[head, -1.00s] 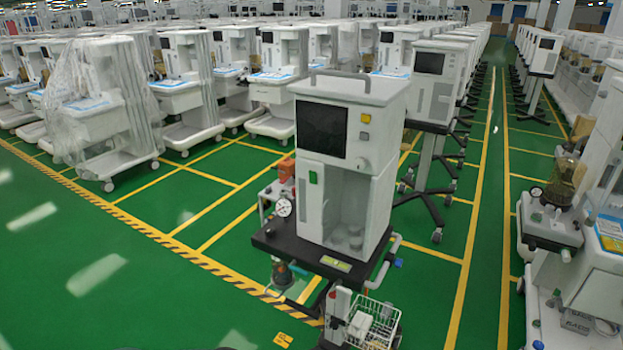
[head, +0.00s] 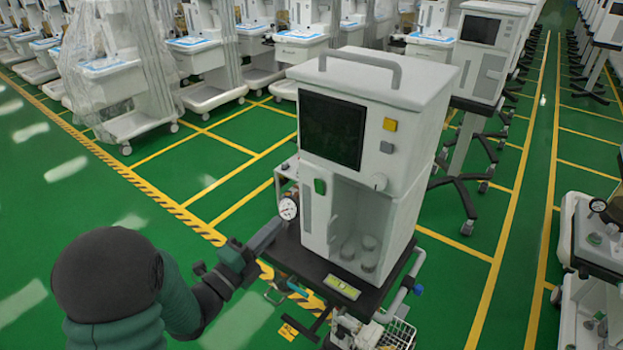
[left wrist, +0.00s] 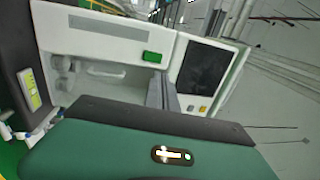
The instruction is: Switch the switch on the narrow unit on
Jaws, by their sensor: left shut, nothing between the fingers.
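The narrow unit (head: 345,215) is a white upright cabinet with a black screen, standing on a dark cart top in the middle of the head view. A green rocker-like switch (head: 320,186) sits on its front below the screen; it also shows in the left wrist view (left wrist: 152,57). Whether it is on or off cannot be told. My left gripper (head: 277,225) is shut and empty, left of the unit and lower than the switch, apart from it. Its fingers (left wrist: 168,82) show end-on in the left wrist view, below and right of the switch. My right gripper is in neither view.
A round pressure gauge (head: 288,208) is close to my left fingertips. A grey handle (head: 360,62) arches over the unit's top. A wire basket (head: 398,334) hangs at the cart's lower front. Green floor (head: 190,215) is open to the left; other carts stand behind.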

